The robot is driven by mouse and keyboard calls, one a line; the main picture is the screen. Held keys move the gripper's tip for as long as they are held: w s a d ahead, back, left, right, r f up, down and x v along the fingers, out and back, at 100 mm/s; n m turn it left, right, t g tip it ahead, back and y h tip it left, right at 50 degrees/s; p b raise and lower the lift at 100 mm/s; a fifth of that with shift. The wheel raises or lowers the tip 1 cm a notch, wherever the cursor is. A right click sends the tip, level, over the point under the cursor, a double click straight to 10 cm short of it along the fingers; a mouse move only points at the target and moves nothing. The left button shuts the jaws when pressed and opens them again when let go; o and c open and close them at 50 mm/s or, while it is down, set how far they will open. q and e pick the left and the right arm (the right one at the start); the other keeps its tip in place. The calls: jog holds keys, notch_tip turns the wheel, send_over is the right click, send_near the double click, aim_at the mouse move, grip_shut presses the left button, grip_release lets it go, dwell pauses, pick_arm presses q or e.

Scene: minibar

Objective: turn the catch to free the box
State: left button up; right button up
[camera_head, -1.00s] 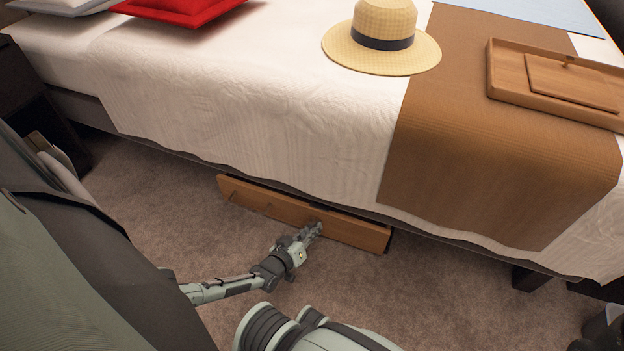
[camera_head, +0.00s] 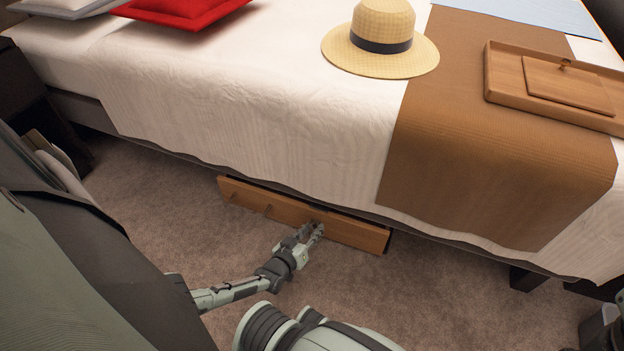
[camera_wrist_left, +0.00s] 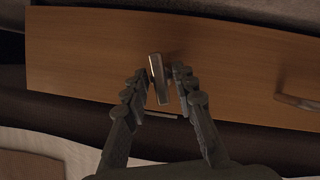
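The wooden box (camera_head: 350,231) is under the bed's edge, its long front facing out. It fills the upper part of the left wrist view (camera_wrist_left: 85,60). The catch is a small metal bar (camera_wrist_left: 158,78) on that front, slightly tilted from upright in the left wrist view. My left gripper (camera_head: 314,228) is at the box front, right of its middle. In the left wrist view its fingers (camera_wrist_left: 160,75) are apart, one on each side of the catch. The right finger is close to the catch; I cannot tell if they touch.
A small handle (camera_head: 267,208) sticks out of the box front left of my gripper. The bed (camera_head: 250,110) overhangs the box. A straw hat (camera_head: 381,42) and a wooden tray (camera_head: 500,92) are on the bed. Carpet (camera_head: 430,290) in front is clear.

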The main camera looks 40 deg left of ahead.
pick_arm(q)
jog(key=shift+o, duration=0.2)
jog(key=v, duration=1.2)
jog(key=shift+r, duration=0.1)
